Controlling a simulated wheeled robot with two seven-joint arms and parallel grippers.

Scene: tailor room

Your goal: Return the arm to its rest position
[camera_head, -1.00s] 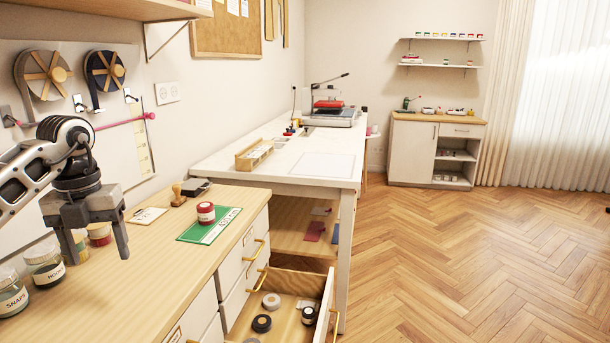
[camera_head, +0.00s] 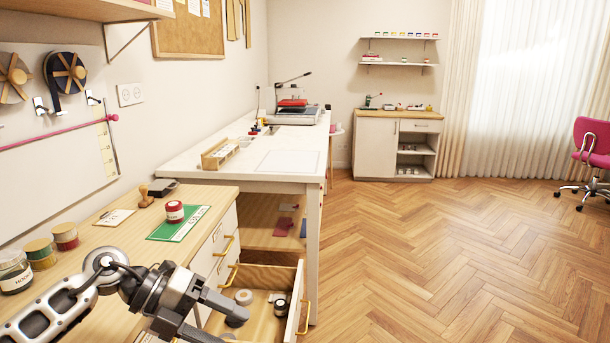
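My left arm comes in from the lower left, and its dark grey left gripper (camera_head: 226,322) is low in the picture. It is above the front of the wooden counter (camera_head: 110,290), by the open drawer (camera_head: 262,277). Its two fingers point right and are spread apart with nothing seen between them; the lower finger is partly cut off by the picture's bottom edge. My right arm and gripper are not in view.
The open drawer holds several round spools and juts into the room beside my gripper. A red-lidded jar (camera_head: 175,212) stands on a green card (camera_head: 162,233). Several jars (camera_head: 40,253) stand at left. The wooden floor (camera_head: 430,260) at right is clear up to a pink chair (camera_head: 590,150).

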